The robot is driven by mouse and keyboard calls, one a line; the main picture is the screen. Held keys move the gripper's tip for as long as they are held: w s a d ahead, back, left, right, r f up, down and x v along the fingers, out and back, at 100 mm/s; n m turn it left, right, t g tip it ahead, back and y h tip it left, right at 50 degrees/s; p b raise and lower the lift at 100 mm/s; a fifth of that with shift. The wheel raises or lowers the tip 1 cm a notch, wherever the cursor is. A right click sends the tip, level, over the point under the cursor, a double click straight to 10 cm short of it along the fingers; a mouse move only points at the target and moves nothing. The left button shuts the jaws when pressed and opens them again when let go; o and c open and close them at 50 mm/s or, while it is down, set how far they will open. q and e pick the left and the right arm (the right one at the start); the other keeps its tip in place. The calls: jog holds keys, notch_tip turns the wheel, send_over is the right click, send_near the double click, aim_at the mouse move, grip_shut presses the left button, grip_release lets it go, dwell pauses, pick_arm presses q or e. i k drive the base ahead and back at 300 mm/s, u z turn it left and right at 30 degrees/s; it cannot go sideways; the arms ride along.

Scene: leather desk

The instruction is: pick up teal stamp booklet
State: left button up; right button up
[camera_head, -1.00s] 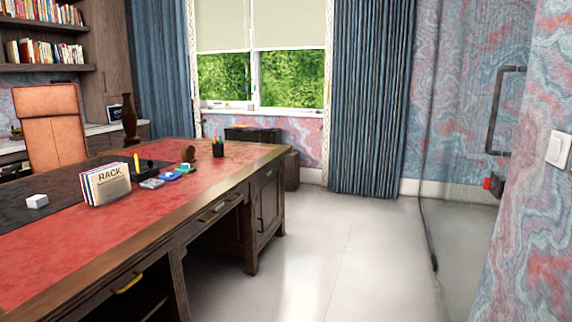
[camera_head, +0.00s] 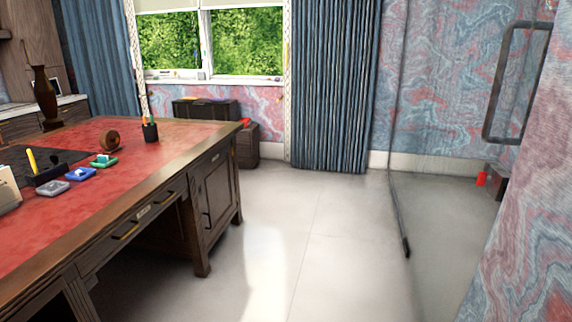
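Several small flat items lie in a row on the red leather top of the desk (camera_head: 150,157). The farthest is a green-teal one (camera_head: 104,163) with a small pale thing on it. Nearer are a blue one (camera_head: 81,175) and a grey one (camera_head: 53,188). They are too small to tell which is the teal stamp booklet. Neither of my grippers is in view.
A pen cup (camera_head: 150,132), a round brown object (camera_head: 109,141) and a dark holder with a yellow pen (camera_head: 45,175) stand on the desk. The pale floor (camera_head: 300,235) right of the desk is clear. A glass panel with a dark handle (camera_head: 493,95) stands at right.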

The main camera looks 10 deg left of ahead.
aim_at(102, 158)
jog(key=i, duration=5.55)
jog(key=u, duration=4.6)
jog(key=i, duration=0.95)
